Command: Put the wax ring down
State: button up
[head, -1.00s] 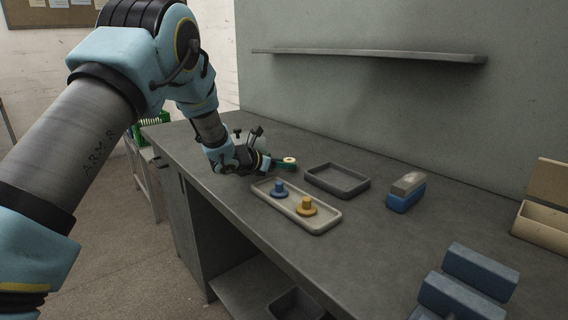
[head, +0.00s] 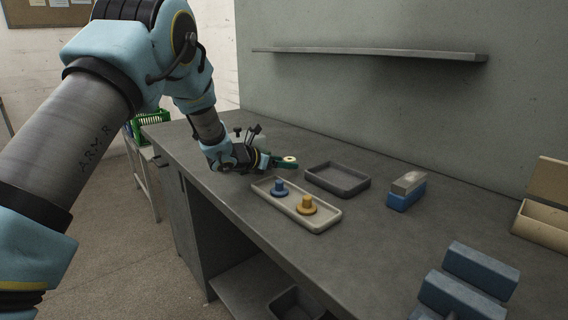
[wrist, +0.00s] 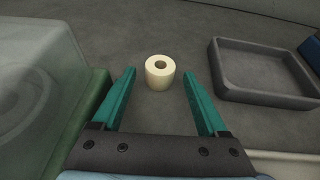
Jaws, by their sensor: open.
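The wax ring (wrist: 160,74) is a short cream cylinder with a hole in its top. It stands upright on the grey worktop in the wrist view, and its top shows in the head view (head: 290,159). My gripper (wrist: 158,88) has its two green fingers apart, one on each side of the ring's near part. Clear gaps show between the fingers and the ring, and nothing is held. In the head view my gripper (head: 283,163) is low over the bench, left of the dark tray.
An empty dark tray (wrist: 225,82) lies right of the ring. A cream tray (head: 318,225) with a blue and a yellow knobbed piece is nearer. A translucent box on a green base (wrist: 95,90) stands close to my left finger. A blue block (head: 405,198) sits further right.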

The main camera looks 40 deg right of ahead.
jog(key=b+v, duration=0.2)
jog(key=v, duration=0.9)
jog(key=shift+a, duration=0.15)
